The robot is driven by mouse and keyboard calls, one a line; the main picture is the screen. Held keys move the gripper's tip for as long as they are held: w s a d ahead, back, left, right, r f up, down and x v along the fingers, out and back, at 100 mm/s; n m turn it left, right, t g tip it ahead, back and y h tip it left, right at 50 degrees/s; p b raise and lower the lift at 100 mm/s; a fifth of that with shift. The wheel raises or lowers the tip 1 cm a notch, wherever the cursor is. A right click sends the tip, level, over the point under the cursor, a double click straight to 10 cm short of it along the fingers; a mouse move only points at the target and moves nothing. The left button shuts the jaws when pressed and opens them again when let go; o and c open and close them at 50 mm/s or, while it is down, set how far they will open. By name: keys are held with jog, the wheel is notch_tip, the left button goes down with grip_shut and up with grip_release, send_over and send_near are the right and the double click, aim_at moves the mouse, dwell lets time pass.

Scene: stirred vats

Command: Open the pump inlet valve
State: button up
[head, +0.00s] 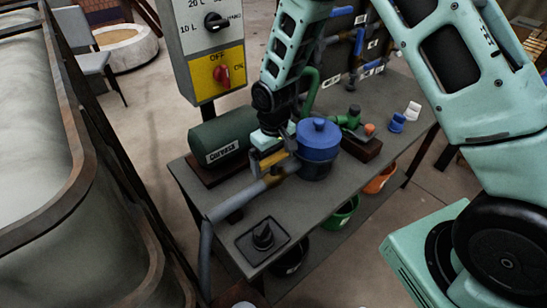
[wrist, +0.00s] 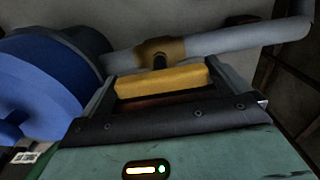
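The inlet pipe (wrist: 230,42) is grey and carries a brass-yellow valve body (wrist: 150,50) in the wrist view. A yellow valve handle (wrist: 165,80) stands out from it on a dark stem, lying across the gap between my fingers. My gripper (wrist: 168,86) is at the handle with its fingers wide apart, one near each end; firm contact cannot be made out. In the head view my gripper (head: 268,148) is over the pipe (head: 235,203), between the green pump motor (head: 222,138) and the blue-lidded pot (head: 318,140); my arm partly hides the valve.
A yellow switch panel (head: 215,75) with a red knob stands behind the bench (head: 300,225). A large vat (head: 75,190) is on the left. Green fittings (head: 350,118) and small blue and white pieces stand right.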

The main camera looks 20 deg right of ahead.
aim_at(273, 156)
jog(key=shift+r, duration=0.1)
notch_tip(273, 156, up, 17)
jog(key=b, duration=0.1)
jog(key=shift+r, duration=0.15)
dwell(0.5)
jog(key=s+a+r+n, duration=0.1)
jog(key=s+a+n, duration=0.1)
jog(key=s, duration=1.1)
jog(key=s+a+r+n, duration=0.1)
jog(key=s+a, duration=0.3)
jog(key=s, duration=0.9)
jog(key=shift+s+r+n+y, duration=0.15)
jog(key=shift+s+n+y, duration=0.15)
jog(key=shift+s+n, duration=0.1)
jog(key=shift+a, duration=0.1)
